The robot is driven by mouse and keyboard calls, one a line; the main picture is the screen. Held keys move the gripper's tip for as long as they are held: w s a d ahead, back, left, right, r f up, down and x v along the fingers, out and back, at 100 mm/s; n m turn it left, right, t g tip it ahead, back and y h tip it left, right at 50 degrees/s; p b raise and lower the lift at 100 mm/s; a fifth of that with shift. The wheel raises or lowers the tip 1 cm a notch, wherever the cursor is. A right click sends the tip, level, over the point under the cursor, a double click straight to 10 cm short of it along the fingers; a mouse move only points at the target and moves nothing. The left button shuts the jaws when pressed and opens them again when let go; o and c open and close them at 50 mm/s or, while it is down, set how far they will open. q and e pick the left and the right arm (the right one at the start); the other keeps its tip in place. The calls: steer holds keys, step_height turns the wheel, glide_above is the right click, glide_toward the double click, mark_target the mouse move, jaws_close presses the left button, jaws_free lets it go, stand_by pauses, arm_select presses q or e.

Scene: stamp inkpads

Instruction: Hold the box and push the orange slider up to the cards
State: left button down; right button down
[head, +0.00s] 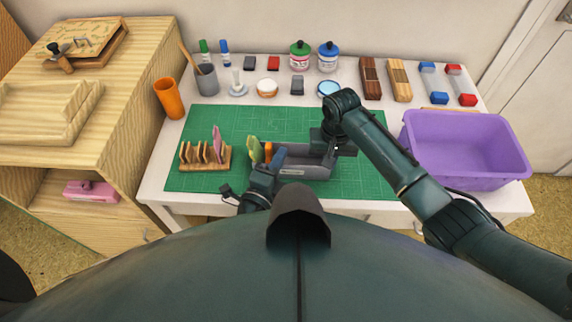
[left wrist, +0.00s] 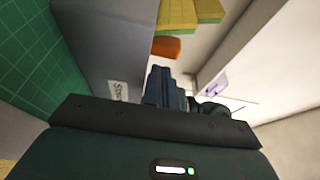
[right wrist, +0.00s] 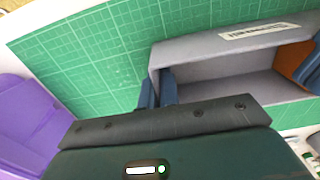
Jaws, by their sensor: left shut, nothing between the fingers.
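The grey box (head: 305,172) lies on the green mat, with a white label on its side. The orange slider (head: 268,150) is inside it, towards its left end. The green and yellow cards (head: 253,148) stand at the box's left end, left of the slider. My left gripper (head: 279,156) is shut and empty, its blue fingertips just right of the slider. In the left wrist view the fingertips (left wrist: 163,85) point at the slider (left wrist: 167,47); contact is unclear. My right gripper (right wrist: 157,90) has its fingers on both sides of the box's right end wall.
A wooden rack (head: 205,164) with a pink card stands left of the box. A purple bin (head: 468,150) is at the right. Ink bottles, stamps and an orange cup (head: 169,98) line the back. The mat is bare behind the box.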

mark_target(269, 152)
arm_select(q)
steer(key=shift+a, duration=0.6)
steer(key=shift+a, duration=0.95)
steer(key=shift+d, duration=0.1)
steer(key=shift+d, duration=0.25)
steer(key=d, duration=0.1)
steer(key=s+d, duration=0.1)
steer(key=d, duration=0.1)
steer(key=shift+f, duration=0.1)
steer(key=v, duration=0.9)
